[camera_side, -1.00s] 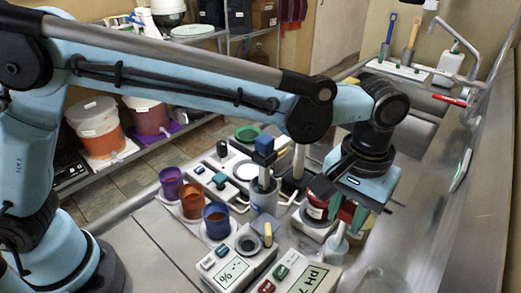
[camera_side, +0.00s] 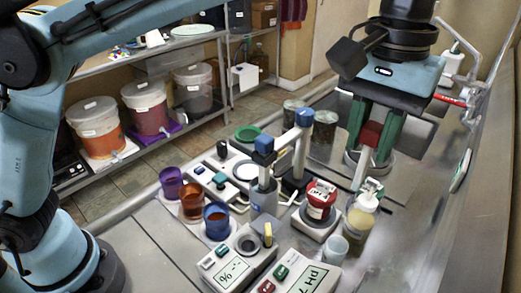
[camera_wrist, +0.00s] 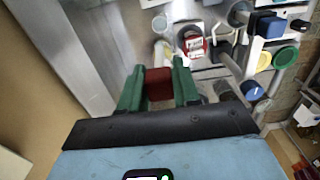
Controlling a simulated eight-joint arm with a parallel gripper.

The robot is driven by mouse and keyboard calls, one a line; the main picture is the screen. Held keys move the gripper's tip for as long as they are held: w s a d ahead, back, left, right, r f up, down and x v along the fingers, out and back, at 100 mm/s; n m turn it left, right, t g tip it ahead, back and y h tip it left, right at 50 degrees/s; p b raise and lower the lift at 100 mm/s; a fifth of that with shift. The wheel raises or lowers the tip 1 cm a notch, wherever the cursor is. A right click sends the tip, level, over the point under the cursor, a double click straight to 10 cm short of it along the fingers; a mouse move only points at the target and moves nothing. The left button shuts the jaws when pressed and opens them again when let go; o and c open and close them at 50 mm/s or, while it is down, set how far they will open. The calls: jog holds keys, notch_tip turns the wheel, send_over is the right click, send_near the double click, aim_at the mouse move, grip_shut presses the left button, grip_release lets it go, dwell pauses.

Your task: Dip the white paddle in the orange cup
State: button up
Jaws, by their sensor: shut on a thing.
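My gripper (camera_side: 371,150) is raised above the back right of the bench, its green fingers shut on a red block (camera_side: 371,133). The block also shows between the fingers (camera_wrist: 158,92) in the wrist view. A narrow pale piece (camera_side: 359,174) shows just below the block in the side view; it may be the white paddle, but I cannot tell if it is joined to the block. The orange cup (camera_side: 192,203) stands upright at the left of the bench, between a purple cup (camera_side: 171,183) and a blue cup (camera_side: 216,222), well apart from my gripper.
A blue-topped stand (camera_side: 264,165) is between my gripper and the cups. A red-labelled jar (camera_side: 320,200), a yellowish bottle (camera_side: 362,213) and a pH meter (camera_side: 305,270) stand in front. Two cans (camera_side: 325,130) are behind. The steel bench (camera_side: 430,250) is clear at the right.

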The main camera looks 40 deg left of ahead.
jog(key=shift+r, duration=0.9)
jog(key=a+r+n, duration=0.2)
jog(key=a+r, duration=0.1)
jog(key=a, duration=0.8)
jog(key=s+a+f+n, duration=0.1)
jog(key=s+a, duration=0.2)
jog(key=a, duration=0.3)
jog(key=s+a+f+n, duration=0.1)
jog(key=s+a+n, duration=0.15)
jog(key=a, duration=0.35)
jog(key=s+a+n, duration=0.1)
jog(key=s+a, duration=0.3)
jog(key=a, duration=0.3)
jog(key=shift+m, duration=0.25)
jog(key=shift+s+d+f, duration=0.1)
jog(key=shift+f, duration=5.35)
jog(key=shift+s+d+f, duration=0.1)
jog(key=shift+f, duration=5.35)
